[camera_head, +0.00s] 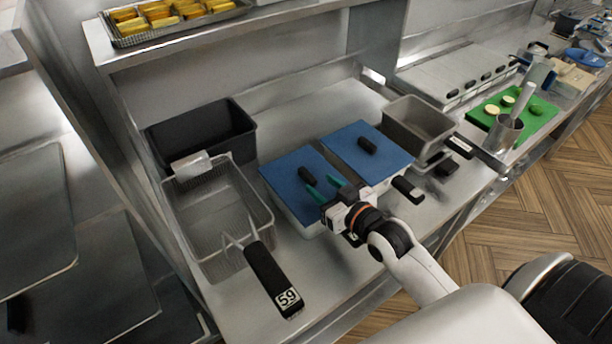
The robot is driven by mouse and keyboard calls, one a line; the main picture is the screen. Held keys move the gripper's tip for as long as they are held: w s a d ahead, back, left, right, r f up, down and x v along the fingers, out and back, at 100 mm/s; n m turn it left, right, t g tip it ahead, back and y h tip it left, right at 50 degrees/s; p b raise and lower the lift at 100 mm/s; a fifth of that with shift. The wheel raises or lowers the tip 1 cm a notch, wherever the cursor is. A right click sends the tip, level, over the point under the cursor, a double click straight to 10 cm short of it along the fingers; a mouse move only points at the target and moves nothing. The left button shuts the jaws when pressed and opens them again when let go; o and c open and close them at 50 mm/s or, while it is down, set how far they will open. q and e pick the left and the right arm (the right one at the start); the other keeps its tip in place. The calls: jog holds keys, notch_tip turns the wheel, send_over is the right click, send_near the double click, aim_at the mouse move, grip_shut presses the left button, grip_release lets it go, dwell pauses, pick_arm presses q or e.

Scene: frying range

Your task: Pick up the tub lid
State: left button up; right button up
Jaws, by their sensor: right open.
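Two tubs with flat blue lids stand side by side on the steel counter. The left tub lid (285,176) has a black handle (306,175) on top. The right tub lid (350,147) has a similar black handle (367,145). My right gripper (324,187) reaches in from the lower right, over the right part of the left lid. Its green fingers are open and point toward that lid's handle, with nothing seen between them. Whether a finger touches the handle or lid, I cannot tell. My left gripper is not in view.
A wire fry basket (218,222) with a black handle marked 59 (268,275) stands left, before a dark bin (203,128). A grey metal pan (421,118) stands right. A green board (513,119) lies farther right. A shelf (215,34) bears a tray of yellow food.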

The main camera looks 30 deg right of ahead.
aim_at(309, 176)
jog(key=shift+x, duration=1.1)
jog(key=x, duration=0.1)
jog(key=p+x, duration=0.1)
jog(key=x, duration=0.1)
jog(key=p+x, duration=0.1)
jog(key=shift+w+d+f, duration=0.15)
jog(key=shift+f, duration=0.2)
jog(key=shift+w+f, duration=0.15)
jog(key=shift+w, duration=0.2)
jog(key=shift+w+f, duration=0.1)
jog(key=shift+w, duration=0.1)
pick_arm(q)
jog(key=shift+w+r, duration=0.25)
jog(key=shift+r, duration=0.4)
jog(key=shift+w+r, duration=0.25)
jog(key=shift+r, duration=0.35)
pick_arm(e)
jog(key=shift+s, duration=0.1)
jog(key=c, duration=0.5)
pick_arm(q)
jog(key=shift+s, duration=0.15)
pick_arm(e)
grip_shut()
